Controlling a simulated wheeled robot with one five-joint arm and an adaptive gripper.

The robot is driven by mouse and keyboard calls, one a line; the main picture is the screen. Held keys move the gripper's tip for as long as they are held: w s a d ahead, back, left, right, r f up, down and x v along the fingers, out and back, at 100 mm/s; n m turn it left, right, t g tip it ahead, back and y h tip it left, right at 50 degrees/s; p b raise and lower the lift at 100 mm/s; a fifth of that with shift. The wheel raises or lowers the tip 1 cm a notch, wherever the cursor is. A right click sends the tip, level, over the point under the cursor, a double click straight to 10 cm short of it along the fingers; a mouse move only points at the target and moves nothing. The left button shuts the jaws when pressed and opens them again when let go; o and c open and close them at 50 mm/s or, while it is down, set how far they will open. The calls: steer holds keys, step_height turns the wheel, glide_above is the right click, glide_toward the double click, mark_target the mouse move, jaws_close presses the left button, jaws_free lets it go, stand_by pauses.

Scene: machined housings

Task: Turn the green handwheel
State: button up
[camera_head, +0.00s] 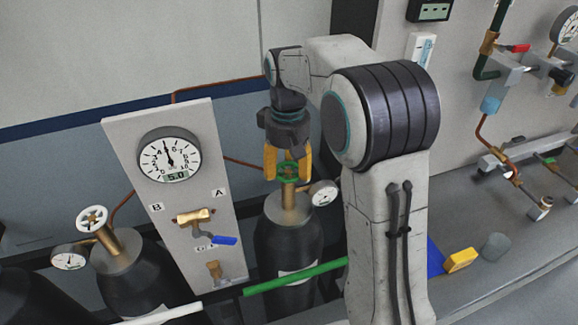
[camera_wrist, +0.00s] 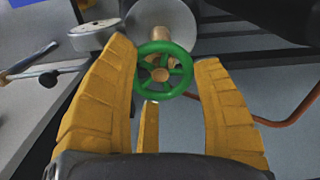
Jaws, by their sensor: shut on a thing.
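The green handwheel (camera_head: 288,169) tops a brass valve stem (camera_head: 289,195) on a dark gas cylinder (camera_head: 287,248) in the head view. In the wrist view the green handwheel (camera_wrist: 165,70) has spokes around a brass hub. My gripper (camera_head: 288,165) is above the cylinder, its yellow fingers pointing down around the wheel. In the wrist view, my gripper's fingers (camera_wrist: 168,85) are on the left and right sides of the wheel rim, with a third finger below. The gripper is shut on the wheel. Part of the rim is hidden behind the fingers.
A small gauge (camera_head: 323,193) sits beside the valve stem. A panel (camera_head: 125,135) with a large dial (camera_head: 169,155) and a blue-handled valve (camera_head: 222,239) stands to the left. A green bar (camera_head: 295,277) crosses in front.

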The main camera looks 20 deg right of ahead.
steer(key=m, duration=0.5)
steer(key=shift+w+m, duration=0.2)
steer(key=shift+m, duration=0.1)
steer(key=m, duration=0.4)
steer(key=shift+d+r+m, duration=0.1)
steer(key=shift+d+m, duration=0.05)
steer(key=shift+m, duration=0.55)
steer(key=o, duration=0.7)
steer(key=shift+o, duration=1.4)
steer(key=shift+w+d, duration=0.1)
steer(key=shift+d, duration=0.15)
steer(key=shift+o, duration=1.1)
steer(key=shift+a, duration=0.1)
